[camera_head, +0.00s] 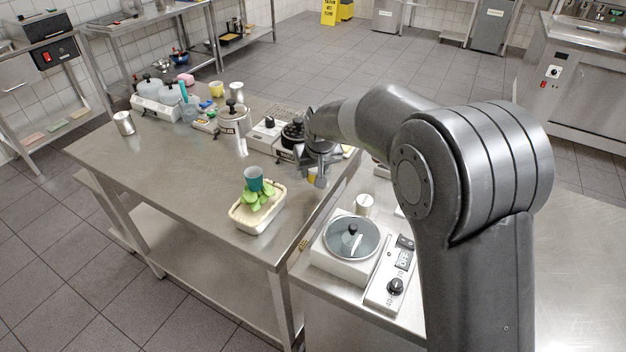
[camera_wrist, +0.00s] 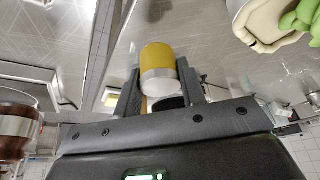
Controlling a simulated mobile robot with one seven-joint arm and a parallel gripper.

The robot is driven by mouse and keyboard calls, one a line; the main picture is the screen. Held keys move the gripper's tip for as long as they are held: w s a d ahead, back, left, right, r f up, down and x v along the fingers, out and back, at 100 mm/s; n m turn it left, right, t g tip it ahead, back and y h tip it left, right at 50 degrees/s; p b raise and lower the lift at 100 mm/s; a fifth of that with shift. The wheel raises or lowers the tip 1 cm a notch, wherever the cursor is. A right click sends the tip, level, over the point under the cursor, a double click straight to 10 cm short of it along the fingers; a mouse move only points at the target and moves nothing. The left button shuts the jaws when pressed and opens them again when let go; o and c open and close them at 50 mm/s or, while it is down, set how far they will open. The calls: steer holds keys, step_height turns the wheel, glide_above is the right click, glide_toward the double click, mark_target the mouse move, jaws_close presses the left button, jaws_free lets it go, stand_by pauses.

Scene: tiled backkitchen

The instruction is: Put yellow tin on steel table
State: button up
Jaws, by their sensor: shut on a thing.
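The yellow tin (camera_wrist: 157,57) is between the two fingers of my gripper (camera_wrist: 160,82) in the wrist view; it has a yellow body and a silvery band. In the head view my gripper (camera_head: 317,172) is shut on it, and only a small yellow part of the tin (camera_head: 312,175) shows below the fingers. The steel table (camera_head: 165,170) fills the left middle of the head view. My gripper is over its right edge region; I cannot tell the exact height of the tin above the top.
A cream basket (camera_head: 259,217) with green leaves and a teal cup stands near the table's front right corner. Pots, burners and a scale line the back. The table's left front is clear.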

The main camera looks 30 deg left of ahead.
steer(key=shift+a+f, duration=0.1)
steer(key=shift+f, duration=1.95)
steer(key=o, duration=1)
steer(key=shift+f, duration=0.15)
steer(key=v, duration=1.2)
